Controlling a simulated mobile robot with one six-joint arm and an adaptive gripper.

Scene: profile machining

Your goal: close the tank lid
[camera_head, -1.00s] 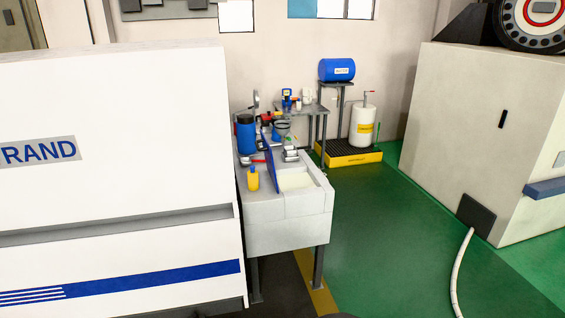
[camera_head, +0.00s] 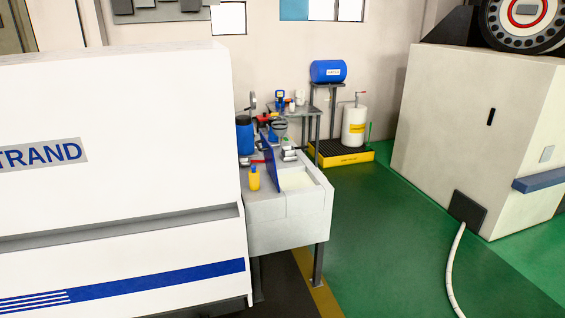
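The tank (camera_head: 290,220) is a light grey box on dark legs, standing against the right end of the white machine. Its top has an open compartment (camera_head: 298,180) with a pale yellowish inside. The blue lid (camera_head: 271,165) stands up on edge at the left side of that opening, so the tank is open. My gripper is not in view.
A yellow bottle (camera_head: 254,178) and a blue container (camera_head: 244,134) stand left of the lid. The white machine (camera_head: 120,130) fills the left. Green floor (camera_head: 375,240) is free on the right, up to a beige machine (camera_head: 470,140) with a white hose (camera_head: 456,270).

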